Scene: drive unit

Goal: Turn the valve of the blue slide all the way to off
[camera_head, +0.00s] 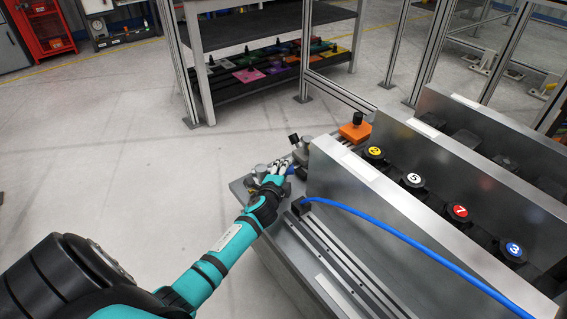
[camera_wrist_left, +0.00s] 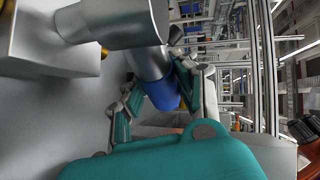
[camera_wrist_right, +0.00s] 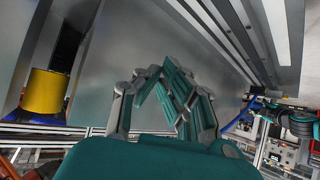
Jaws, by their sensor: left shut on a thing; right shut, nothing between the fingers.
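The valve shows in the left wrist view as a grey metal cylinder (camera_wrist_left: 148,62) with a blue end (camera_wrist_left: 163,96). My left gripper (camera_wrist_left: 160,88) is shut on this blue-ended part, with a finger on each side.
An orange block (camera_head: 355,130) with a black knob stands behind the valve. Metal panels (camera_head: 360,173) with numbered caps and a blue hose (camera_head: 400,243) lie to the right. Rails (camera_head: 325,262) run along the bench. The floor on the left is clear.

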